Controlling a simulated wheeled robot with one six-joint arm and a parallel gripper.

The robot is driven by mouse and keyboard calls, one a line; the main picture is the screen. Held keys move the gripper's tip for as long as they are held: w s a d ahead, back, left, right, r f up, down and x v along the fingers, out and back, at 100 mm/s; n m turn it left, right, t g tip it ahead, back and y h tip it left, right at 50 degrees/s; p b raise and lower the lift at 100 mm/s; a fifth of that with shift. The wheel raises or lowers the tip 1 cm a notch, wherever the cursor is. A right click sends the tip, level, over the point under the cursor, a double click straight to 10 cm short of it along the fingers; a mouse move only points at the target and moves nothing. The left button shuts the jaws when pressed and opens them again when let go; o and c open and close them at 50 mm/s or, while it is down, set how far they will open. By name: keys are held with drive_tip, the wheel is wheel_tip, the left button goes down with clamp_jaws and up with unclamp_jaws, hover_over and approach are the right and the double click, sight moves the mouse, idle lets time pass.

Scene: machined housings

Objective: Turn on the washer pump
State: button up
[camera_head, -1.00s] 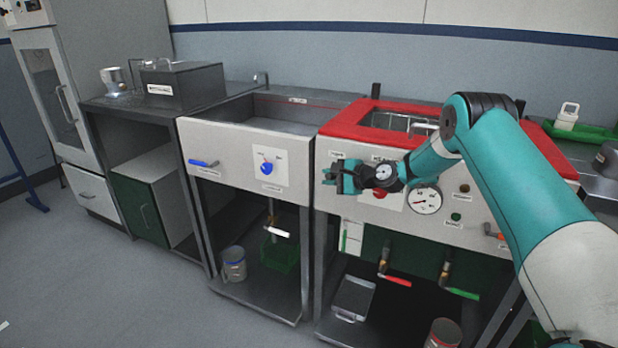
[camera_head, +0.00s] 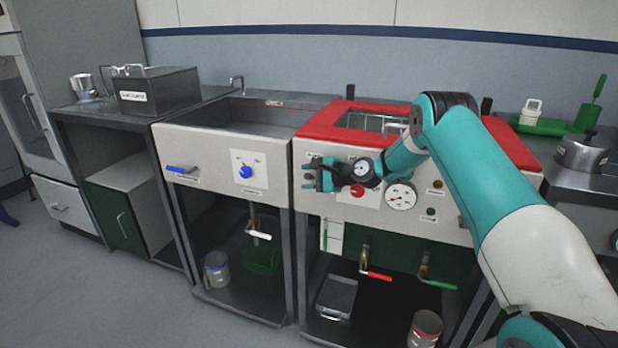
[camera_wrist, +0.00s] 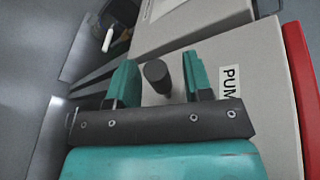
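My gripper (camera_head: 309,174) is at the front panel of the red-rimmed washer (camera_head: 285,152), near its left edge. In the wrist view, my gripper (camera_wrist: 160,80) is open, with two teal fingers apart. A dark round knob (camera_wrist: 157,74) shows between the fingers, with a gap visible on each side. A label (camera_wrist: 229,88) reading "PUM" beside it is partly cut off. The knob cannot be made out in the head view, where my gripper covers that spot.
A red knob (camera_head: 358,192) and a dial gauge (camera_head: 401,196) are on the same panel, to the right of my gripper. The neighbouring sink unit has a blue knob (camera_head: 246,171) and a blue lever (camera_head: 181,169). Red (camera_head: 377,276) and green (camera_head: 438,284) valve handles are below.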

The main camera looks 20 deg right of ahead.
drive_tip(key=v, duration=1.7)
drive_tip(key=shift+s, duration=0.25)
drive_tip(key=s+a+r+n+g+p, duration=0.2)
drive_tip(key=s+a+r+n+g, duration=0.15)
drive_tip(key=a+r+n, duration=0.55)
drive_tip(key=s+a+r+n+g+p, duration=0.25)
drive_tip(key=s+a+r, duration=0.2)
drive_tip(key=a, duration=0.75)
drive_tip(key=s+a+r+n+g+h+p, duration=0.1)
drive_tip(key=s+n, duration=0.3)
drive_tip(key=s, duration=0.5)
drive_tip(key=s+a+r+n+g+h+p, duration=0.1)
drive_tip(key=s+a+r+n, duration=0.3)
drive_tip(key=s, duration=0.5)
drive_tip(key=s+a+r+n+g+h+p, duration=0.2)
drive_tip(key=s+n+g+p, duration=0.1)
drive_tip(key=s, duration=0.5)
drive_tip(key=shift+s+a+r+n, duration=0.25)
drive_tip(key=shift+s+n, duration=0.15)
drive_tip(key=shift+n, duration=0.35)
